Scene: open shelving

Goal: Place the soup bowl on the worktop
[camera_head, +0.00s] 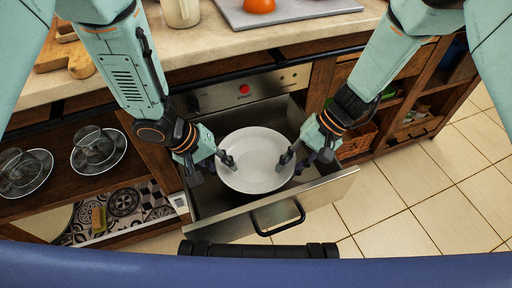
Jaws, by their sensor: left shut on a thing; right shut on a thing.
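The white soup bowl (258,160) is in the middle of the head view, level and facing up, over the open metal drawer (238,223). My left gripper (229,162) is shut on the bowl's left rim. My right gripper (284,160) is shut on its right rim. Whether the bowl touches the drawer floor cannot be told. The beige worktop (240,42) runs across the top of the view, behind and above the drawer.
On the worktop are a white mug (181,12), a grey board (290,10) with an orange-red item (259,5), and wooden boards (65,55) at left. Glass cups on saucers (97,150) stand on the left shelf.

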